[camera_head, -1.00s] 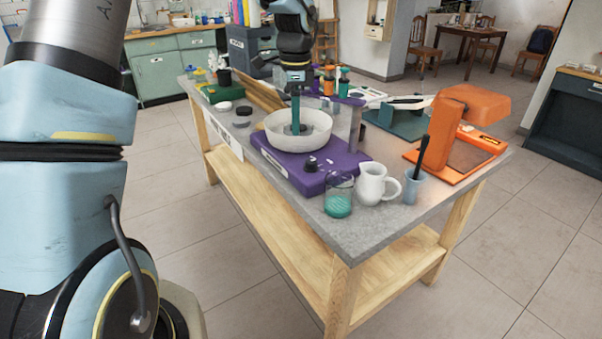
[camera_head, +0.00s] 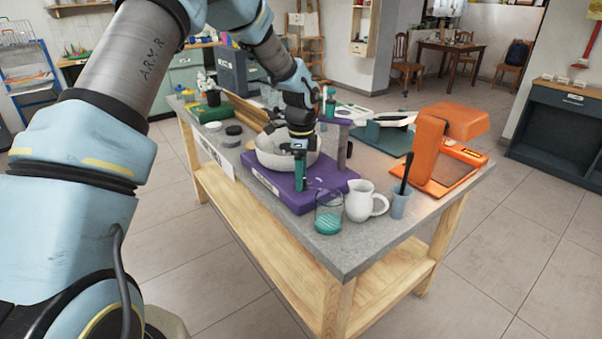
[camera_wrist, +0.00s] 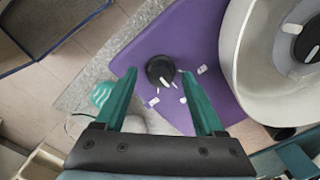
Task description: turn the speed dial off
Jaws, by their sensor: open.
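The speed dial (camera_wrist: 160,67) is a round black knob with a white pointer line, on the purple base (camera_wrist: 180,35) of a wheel with a pale bowl (camera_wrist: 248,70). White marks lie around part of the dial. In the wrist view the pointer slants toward the lower right, among the marks. My gripper (camera_wrist: 158,72) is open, its green fingers on either side of the dial in that view. I cannot tell whether they touch it. In the head view my gripper (camera_head: 299,183) is over the front of the purple base (camera_head: 335,178) and hides the dial.
A glass with green contents (camera_head: 329,215), a white mug (camera_head: 364,203) and a blue cup with a brush (camera_head: 401,203) stand just right of the base. An orange device (camera_head: 430,150) is farther right. Dark round lids (camera_head: 232,137) lie at left.

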